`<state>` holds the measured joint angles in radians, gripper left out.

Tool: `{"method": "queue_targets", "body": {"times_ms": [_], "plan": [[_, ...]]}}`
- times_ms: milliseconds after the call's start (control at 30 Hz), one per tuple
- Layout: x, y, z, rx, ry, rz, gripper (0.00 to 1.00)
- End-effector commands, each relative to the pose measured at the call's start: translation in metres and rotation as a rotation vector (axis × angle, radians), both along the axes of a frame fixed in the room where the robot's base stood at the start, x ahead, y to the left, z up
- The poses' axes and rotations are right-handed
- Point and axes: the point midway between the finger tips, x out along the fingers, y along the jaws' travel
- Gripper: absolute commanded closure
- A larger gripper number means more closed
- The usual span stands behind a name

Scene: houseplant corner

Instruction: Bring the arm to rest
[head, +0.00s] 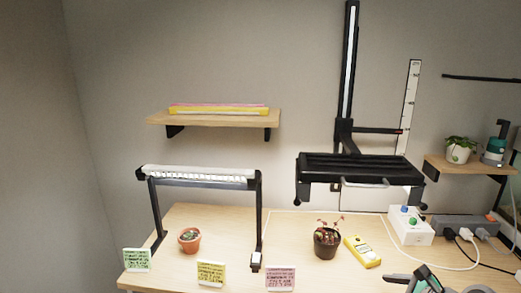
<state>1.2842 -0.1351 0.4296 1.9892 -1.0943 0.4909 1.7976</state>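What looks like part of my arm and gripper (425,280), a dark and grey shape with a teal patch, shows at the bottom right edge. It is cut off by the picture edge, and I cannot tell whether its fingers are open or shut. It appears in front of the table (330,279), below the yellow meter (362,251). I see nothing clearly held.
A low lamp frame (200,175) stands over a terracotta-potted plant (189,239). A dark-potted plant (327,240) stands near the black height-adjustable lamp (360,168). A white socket box (410,227), cables and a grey power strip (466,227) crowd the right. Cards line the front.

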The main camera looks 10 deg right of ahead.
Motion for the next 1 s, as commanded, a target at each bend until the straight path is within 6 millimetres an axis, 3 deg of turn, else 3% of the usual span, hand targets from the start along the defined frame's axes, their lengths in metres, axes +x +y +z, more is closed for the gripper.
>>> {"method": "queue_targets", "body": {"times_ms": [100, 267, 400, 533, 600, 733, 1000], "plan": [[0.015, 0.038, 0.011, -0.175, 0.043, 0.197, 0.22], [0.023, 0.104, 0.026, -0.505, 0.096, 0.593, 0.22], [0.009, 0.17, 0.049, -0.859, 0.104, 1.073, 0.22], [-0.018, 0.216, 0.075, -1.147, 0.068, 1.509, 0.22], [-0.033, 0.232, 0.085, -1.261, 0.038, 1.701, 0.22], [-0.052, 0.245, 0.094, -1.382, -0.001, 1.922, 0.22], [-0.057, 0.248, 0.093, -1.413, -0.013, 1.981, 0.22]]}}
